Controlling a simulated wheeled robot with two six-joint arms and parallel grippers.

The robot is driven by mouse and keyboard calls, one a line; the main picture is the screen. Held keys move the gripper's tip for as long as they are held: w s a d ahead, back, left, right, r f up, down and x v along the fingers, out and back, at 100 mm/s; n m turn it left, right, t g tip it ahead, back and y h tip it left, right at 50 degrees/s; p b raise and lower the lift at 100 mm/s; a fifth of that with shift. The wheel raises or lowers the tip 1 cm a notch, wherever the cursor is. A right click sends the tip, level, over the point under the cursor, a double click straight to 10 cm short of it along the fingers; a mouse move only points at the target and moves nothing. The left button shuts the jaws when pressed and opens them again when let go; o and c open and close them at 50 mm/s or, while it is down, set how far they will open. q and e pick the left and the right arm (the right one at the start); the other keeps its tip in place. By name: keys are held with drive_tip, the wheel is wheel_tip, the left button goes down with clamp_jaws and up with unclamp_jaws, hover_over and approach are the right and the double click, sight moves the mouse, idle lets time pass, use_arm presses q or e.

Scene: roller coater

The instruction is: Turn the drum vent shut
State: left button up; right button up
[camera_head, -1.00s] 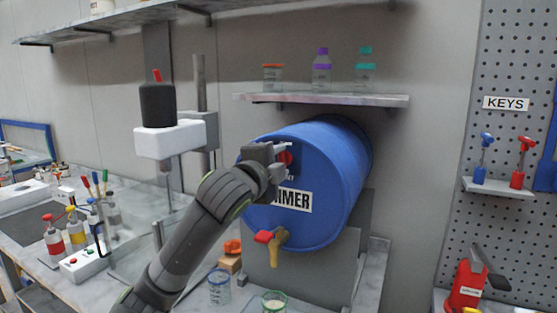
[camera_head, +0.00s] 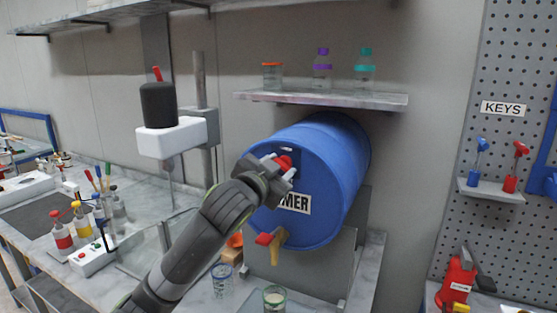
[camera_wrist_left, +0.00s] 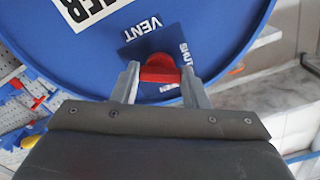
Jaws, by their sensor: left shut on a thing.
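The blue drum (camera_head: 335,165) lies on its side on a stand, its round face turned to the front left. The red vent knob (camera_head: 284,162) is on the upper part of that face. My left gripper (camera_head: 280,168) is at the knob. In the left wrist view the gripper (camera_wrist_left: 160,80) is shut on the red vent knob (camera_wrist_left: 158,70), one finger on each side. A dark blue plate (camera_wrist_left: 140,50) beside it reads VENT and a second, partly hidden word that seems to be SHUT. My right gripper is not in view.
A tap with a red handle (camera_head: 265,239) sticks out low on the drum face. Two jars, one clear (camera_head: 222,280) and one green-rimmed (camera_head: 274,299), stand below. A shelf (camera_head: 325,98) with bottles hangs above the drum.

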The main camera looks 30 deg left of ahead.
use_arm(q)
drive_tip(key=shift+n+p, duration=1.8)
drive_tip(key=shift+n, duration=1.1)
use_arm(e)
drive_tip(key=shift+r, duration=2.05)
use_arm(q)
drive_tip(key=o, duration=1)
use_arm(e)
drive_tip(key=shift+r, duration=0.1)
